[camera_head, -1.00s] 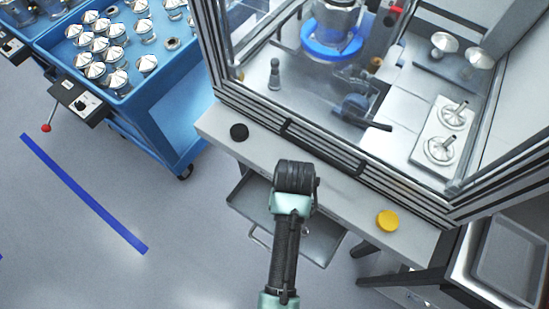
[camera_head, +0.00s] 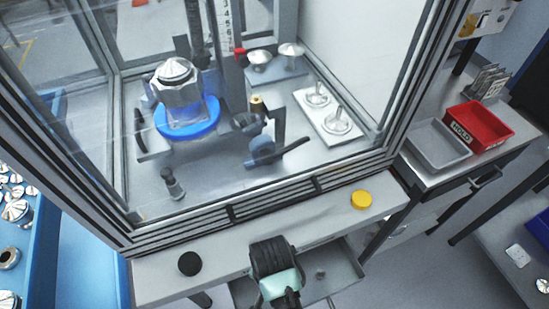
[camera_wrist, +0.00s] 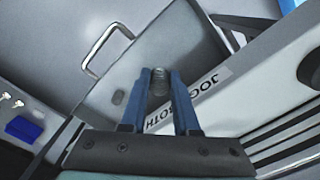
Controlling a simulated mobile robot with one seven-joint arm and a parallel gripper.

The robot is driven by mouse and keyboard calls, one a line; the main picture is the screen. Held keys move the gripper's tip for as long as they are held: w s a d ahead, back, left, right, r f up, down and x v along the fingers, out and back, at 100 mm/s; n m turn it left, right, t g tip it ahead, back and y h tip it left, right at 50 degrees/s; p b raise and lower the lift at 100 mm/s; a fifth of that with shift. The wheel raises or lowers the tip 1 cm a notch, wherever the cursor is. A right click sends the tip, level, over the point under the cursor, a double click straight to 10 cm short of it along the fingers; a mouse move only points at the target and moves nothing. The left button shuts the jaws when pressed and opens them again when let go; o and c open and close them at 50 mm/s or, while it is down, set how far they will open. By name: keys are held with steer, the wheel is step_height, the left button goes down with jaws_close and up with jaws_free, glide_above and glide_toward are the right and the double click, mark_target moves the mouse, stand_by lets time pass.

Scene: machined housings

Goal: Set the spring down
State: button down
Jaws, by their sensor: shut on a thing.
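The spring (camera_wrist: 159,82) is a small grey coil between the blue fingers of my gripper (camera_wrist: 158,77) in the wrist view. My gripper is shut on it. Behind the fingertips is a grey metal drawer tray (camera_wrist: 163,38) with a wire handle; how far the spring is above it I cannot tell. In the head view my dark wrist end is at the front edge of the machine's grey ledge (camera_head: 225,260), and it hides the fingers and spring. The tray (camera_head: 342,279) shows partly beside it, with a small grey thing inside.
On the ledge are a black knob (camera_head: 190,263) and a yellow knob (camera_head: 361,199). The glazed machine enclosure rises behind. A blue cart (camera_head: 60,255) with metal parts stands left. A grey bin (camera_head: 437,146) and a red bin (camera_head: 479,127) are on a side bench at right.

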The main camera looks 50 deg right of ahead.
steer(key=shift+m, duration=0.6)
steer(key=f, duration=0.3)
steer(key=s+d+f, duration=0.1)
steer(key=f, duration=0.1)
steer(key=shift+s, duration=0.1)
steer(key=shift+f+b, duration=0.3)
steer(key=shift+f, duration=2.3)
steer(key=shift+f, duration=0.2)
steer(key=c, duration=0.7)
jaws_free()
steer(key=shift+o, duration=0.2)
steer(key=shift+r, duration=0.1)
step_height(320, 180, up, 12)
steer(key=shift+r+p, duration=0.1)
steer(key=shift+p, duration=0.45)
